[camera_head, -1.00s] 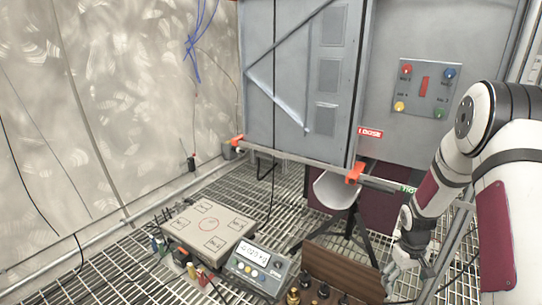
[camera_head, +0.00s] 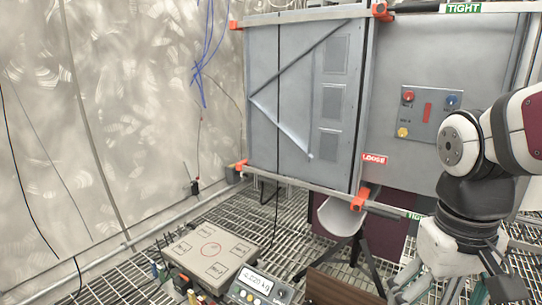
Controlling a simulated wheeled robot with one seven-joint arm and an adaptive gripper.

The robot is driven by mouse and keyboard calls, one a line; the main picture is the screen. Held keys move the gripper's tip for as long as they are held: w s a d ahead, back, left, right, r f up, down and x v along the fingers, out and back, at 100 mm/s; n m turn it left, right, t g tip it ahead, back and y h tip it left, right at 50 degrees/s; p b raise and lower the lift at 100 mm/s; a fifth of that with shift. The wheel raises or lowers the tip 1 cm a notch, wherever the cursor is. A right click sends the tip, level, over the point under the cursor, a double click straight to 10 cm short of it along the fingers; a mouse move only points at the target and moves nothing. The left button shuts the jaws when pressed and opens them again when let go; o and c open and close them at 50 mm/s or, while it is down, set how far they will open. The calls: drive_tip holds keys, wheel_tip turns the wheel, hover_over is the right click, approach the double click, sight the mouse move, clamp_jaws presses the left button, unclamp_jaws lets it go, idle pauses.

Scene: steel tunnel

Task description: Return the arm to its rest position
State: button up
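My arm (camera_head: 470,205) comes in from the right edge of the head view and bends down in front of the grey cabinet side. My gripper (camera_head: 405,296) is at the bottom edge, right of the brown wooden board. Only part of it shows and its fingertips are cut off or hard to make out. I cannot tell whether it is open or holds anything.
A grey cabinet (camera_head: 300,100) with a button panel (camera_head: 430,112) stands behind the arm. Clamped rails (camera_head: 300,184) cross it. A white trough (camera_head: 340,215) stands on a black tripod. A scale platform (camera_head: 211,252) and its display box (camera_head: 258,286) sit on the grating, left of the gripper.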

drive_tip(key=s+a+r+y, duration=0.1)
drive_tip(key=s+a, duration=0.1)
drive_tip(key=s, duration=0.5)
drive_tip(key=s+a, duration=0.3)
drive_tip(key=s, duration=0.4)
wheel_tip(320, 180, up, 30)
drive_tip(key=d+t+p, duration=0.1)
drive_tip(key=t+p, duration=0.3)
drive_tip(key=p, duration=2.4)
drive_tip(key=shift+d+r, duration=0.1)
